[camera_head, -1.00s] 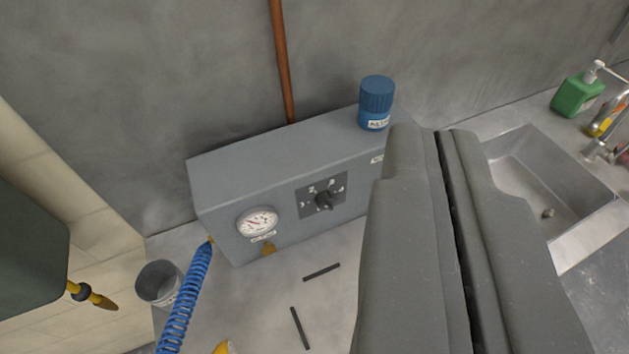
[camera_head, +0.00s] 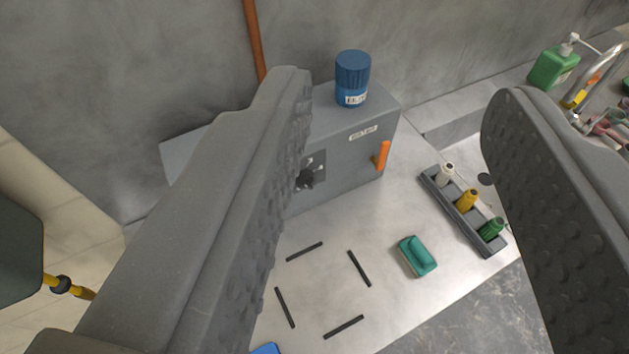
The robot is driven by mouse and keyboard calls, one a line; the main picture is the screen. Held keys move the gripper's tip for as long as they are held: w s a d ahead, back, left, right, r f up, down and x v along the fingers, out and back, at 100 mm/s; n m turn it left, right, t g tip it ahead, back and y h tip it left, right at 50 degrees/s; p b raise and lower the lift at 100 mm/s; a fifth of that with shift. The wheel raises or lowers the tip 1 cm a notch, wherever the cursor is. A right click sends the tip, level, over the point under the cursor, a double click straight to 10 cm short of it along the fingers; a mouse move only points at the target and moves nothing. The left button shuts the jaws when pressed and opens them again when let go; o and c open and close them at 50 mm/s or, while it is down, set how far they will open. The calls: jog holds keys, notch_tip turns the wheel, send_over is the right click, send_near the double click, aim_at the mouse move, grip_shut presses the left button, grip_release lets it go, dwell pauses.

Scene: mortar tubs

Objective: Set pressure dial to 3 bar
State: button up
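The pressure dial is a black knob (camera_head: 307,178) on a dark plate on the front of a grey box (camera_head: 345,150) against the wall. My left finger covers part of the plate, and its scale marks cannot be read. The round gauge on the box is hidden behind that finger. My gripper (camera_head: 400,90) is wide open and empty, its two ribbed fingers far apart in the foreground. The dial shows just right of the left finger's inner edge; the frame does not show contact.
A blue-capped container (camera_head: 352,78) stands on the box. An orange lever (camera_head: 382,155) sticks out at its right end. A rack (camera_head: 462,212) with small bottles and a teal sponge (camera_head: 416,256) lie on the bench. Black strips mark a bare patch. A green soap bottle (camera_head: 553,67) stands by the sink.

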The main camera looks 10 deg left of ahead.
jog(key=shift+o, duration=1)
jog(key=w+d+f+h+b, duration=0.1)
jog(key=w+d+f, duration=0.5)
jog(key=w+f, duration=0.4)
jog(key=shift+w+d+n+t, duration=0.3)
jog(key=shift+w, duration=0.55)
jog(key=w+d+f+n+b, duration=0.1)
jog(key=w+d+f, duration=0.1)
jog(key=w+f, duration=0.4)
jog(key=n+g+y+b, duration=0.1)
jog(key=n+y+b, duration=0.3)
jog(key=y, duration=0.8)
send_near(309, 188)
jog(key=w+a+n, duration=0.1)
jog(key=w+a, duration=0.4)
jog(key=w, duration=0.3)
jog(key=shift+a+r, duration=0.35)
jog(key=shift+a, duration=0.05)
jog(key=shift+s, duration=0.1)
jog(key=c, duration=1)
